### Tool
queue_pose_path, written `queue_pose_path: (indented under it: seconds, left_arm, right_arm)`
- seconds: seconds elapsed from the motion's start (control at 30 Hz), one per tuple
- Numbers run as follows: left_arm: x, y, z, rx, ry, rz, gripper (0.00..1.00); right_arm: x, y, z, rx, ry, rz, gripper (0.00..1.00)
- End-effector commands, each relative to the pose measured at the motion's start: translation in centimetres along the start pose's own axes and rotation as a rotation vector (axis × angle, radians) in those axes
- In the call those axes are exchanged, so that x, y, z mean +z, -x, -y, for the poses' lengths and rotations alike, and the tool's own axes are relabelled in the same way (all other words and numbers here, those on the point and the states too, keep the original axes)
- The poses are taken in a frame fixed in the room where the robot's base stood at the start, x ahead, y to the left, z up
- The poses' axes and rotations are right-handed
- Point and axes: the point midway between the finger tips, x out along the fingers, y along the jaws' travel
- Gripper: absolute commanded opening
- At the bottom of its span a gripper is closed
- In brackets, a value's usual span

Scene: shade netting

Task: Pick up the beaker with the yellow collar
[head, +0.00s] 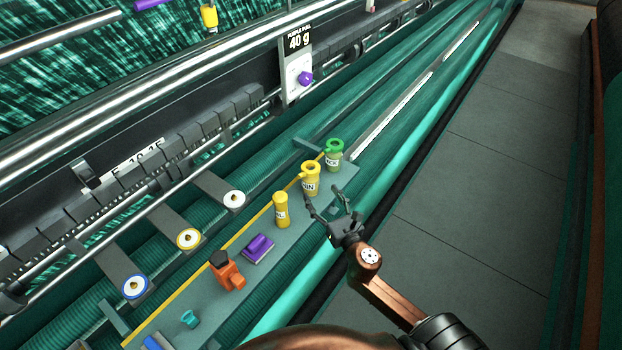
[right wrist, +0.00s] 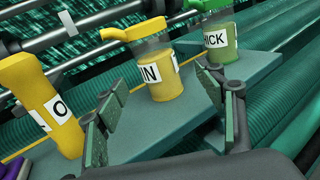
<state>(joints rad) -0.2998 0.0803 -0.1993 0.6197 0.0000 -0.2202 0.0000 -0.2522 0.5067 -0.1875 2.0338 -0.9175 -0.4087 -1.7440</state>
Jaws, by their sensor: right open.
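The beaker with the yellow collar (head: 311,178) stands upright on the green-grey shelf (head: 196,309). It has a clear upper part, yellow below, and a white label ending in "IN". My right gripper (head: 326,202) is open and empty, just on the near side of this beaker. In the right wrist view, the yellow-collared beaker (right wrist: 165,88) shows beyond and between the spread fingers (right wrist: 170,118). I see no contact with it. My left gripper is not in view.
A green-collared beaker (head: 334,154) labelled "THICK" stands close behind. A yellow bottle (head: 281,210) stands to the left. A purple block (head: 258,248) and an orange object (head: 228,271) lie nearer on the shelf. The floor at right (head: 470,200) is clear.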

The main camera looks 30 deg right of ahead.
Motion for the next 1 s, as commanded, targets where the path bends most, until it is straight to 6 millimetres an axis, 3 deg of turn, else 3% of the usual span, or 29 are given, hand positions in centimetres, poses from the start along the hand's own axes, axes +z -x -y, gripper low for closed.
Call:
queue_pose_path:
  seconds: [0.63, 1.0]
  left_arm:
    - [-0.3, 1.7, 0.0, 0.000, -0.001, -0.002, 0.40]
    - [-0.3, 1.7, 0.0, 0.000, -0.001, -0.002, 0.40]
  right_arm:
    - [1.0, -7.4, -0.5, 0.021, 0.055, 0.009, 0.63]
    - [0.8, -8.0, -0.5, 0.021, 0.055, 0.008, 0.60]
